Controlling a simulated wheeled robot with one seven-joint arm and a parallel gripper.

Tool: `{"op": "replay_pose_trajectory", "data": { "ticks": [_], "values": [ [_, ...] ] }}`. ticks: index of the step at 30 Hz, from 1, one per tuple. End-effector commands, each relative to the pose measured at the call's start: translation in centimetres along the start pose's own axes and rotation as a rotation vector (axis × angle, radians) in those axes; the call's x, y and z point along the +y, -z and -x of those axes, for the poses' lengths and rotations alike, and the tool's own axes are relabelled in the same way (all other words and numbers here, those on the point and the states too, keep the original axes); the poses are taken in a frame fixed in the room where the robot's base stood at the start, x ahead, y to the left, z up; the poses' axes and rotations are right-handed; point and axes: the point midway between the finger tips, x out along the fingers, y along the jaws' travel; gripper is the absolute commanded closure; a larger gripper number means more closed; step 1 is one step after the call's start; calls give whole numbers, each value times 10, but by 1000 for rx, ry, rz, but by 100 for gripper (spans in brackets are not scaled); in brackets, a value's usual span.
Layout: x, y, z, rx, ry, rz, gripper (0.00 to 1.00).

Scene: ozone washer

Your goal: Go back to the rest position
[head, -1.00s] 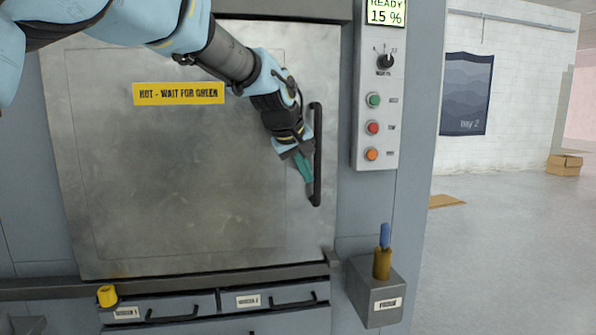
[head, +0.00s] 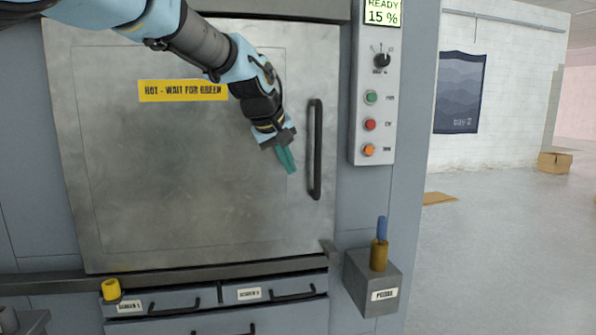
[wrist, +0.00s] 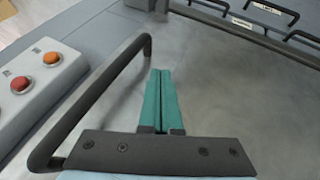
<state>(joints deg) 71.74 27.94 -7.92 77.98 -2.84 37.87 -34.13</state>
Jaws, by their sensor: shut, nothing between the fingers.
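My gripper (head: 287,160) is in front of the washer's large metal door (head: 170,190), to the left of the dark vertical door handle (head: 315,150). Its green fingers are together with nothing between them, as the wrist view (wrist: 160,100) also shows. A gap separates the fingers from the handle in the head view. In the wrist view the handle (wrist: 95,100) curves along the left of the fingers. The door looks shut.
A control panel (head: 375,90) with a knob and coloured buttons stands right of the door; its display (head: 383,13) reads READY 15 %. A grey probe holder (head: 372,280) juts out below it. Drawers (head: 170,302) and a yellow object (head: 111,289) are below the door. Open floor lies at right.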

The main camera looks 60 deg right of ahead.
Motion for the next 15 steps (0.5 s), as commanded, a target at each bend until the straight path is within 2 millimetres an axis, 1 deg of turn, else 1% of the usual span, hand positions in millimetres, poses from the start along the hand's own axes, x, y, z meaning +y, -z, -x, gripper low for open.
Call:
{"op": "replay_pose_trajectory", "data": {
  "ticks": [3,7,10,15],
  "values": [
    [0,-2,27,4,-5,-2,100],
    [0,-2,53,4,-3,-1,100],
    [0,-1,68,2,-2,-1,100],
    [-1,-1,81,1,0,0,100]
  ]
}}
